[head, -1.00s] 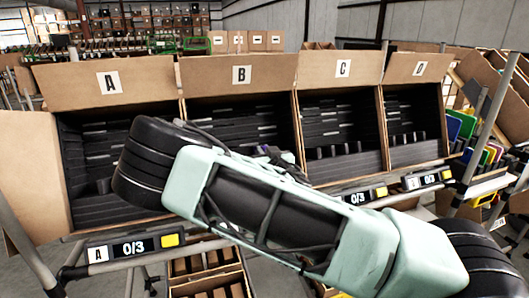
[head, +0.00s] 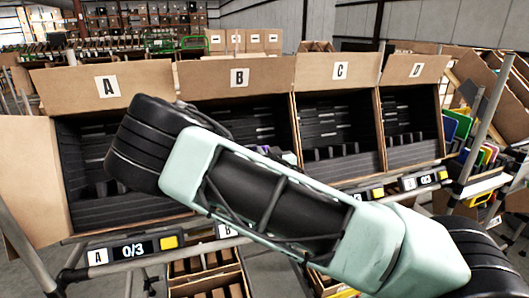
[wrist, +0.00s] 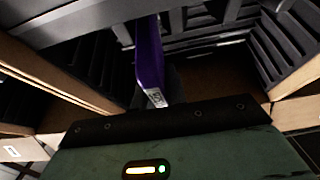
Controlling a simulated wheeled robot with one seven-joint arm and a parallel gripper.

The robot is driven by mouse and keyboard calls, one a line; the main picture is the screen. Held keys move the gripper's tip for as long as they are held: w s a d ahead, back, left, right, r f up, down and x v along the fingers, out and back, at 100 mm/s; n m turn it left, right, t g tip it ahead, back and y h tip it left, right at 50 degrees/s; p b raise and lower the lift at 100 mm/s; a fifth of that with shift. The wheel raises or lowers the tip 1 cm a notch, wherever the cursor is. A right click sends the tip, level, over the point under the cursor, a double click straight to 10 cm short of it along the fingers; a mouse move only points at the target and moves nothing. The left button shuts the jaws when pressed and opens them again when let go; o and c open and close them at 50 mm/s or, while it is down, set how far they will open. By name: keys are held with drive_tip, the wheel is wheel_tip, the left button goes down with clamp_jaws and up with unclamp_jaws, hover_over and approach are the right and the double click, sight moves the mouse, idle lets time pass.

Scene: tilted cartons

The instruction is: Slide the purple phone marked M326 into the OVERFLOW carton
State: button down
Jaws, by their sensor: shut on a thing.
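The purple phone (wrist: 149,55) stands on edge in the wrist view, with a small white label near its lower end; its marking is too small to read. My gripper (wrist: 156,90) is shut on the phone among the dark ribbed dividers of a carton. In the head view only a sliver of purple (head: 263,149) shows behind my arm, in front of carton B (head: 239,78). My arm hides most of the gripper there. No carton marked OVERFLOW can be read in either view.
Tilted cartons A (head: 107,88), C (head: 340,72) and D (head: 416,70) stand in a row beside B, with dark slotted inserts. A counter (head: 133,248) under A reads 0/3. Smaller divided boxes (head: 205,280) sit below. Coloured items (head: 458,124) stand at the right.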

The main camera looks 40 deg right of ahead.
drive_tip(key=shift+s+a+r+p, duration=0.25)
drive_tip(key=shift+s+r, duration=0.2)
drive_tip(key=shift+s, duration=0.25)
drive_tip(key=shift+s+a+r+p, duration=0.2)
drive_tip(key=shift+s+r+p, duration=0.2)
drive_tip(key=shift+s, duration=0.3)
drive_tip(key=shift+s+a+r+p, duration=0.25)
drive_tip(key=shift+s+r, duration=0.25)
drive_tip(key=shift+s, duration=0.2)
drive_tip(key=s+a+r+p, duration=0.1)
drive_tip(key=s+r+p, duration=0.3)
drive_tip(key=p, duration=1)
drive_tip(key=v, duration=0.2)
drive_tip(key=shift+s, duration=0.3)
drive_tip(key=shift+f, duration=0.1)
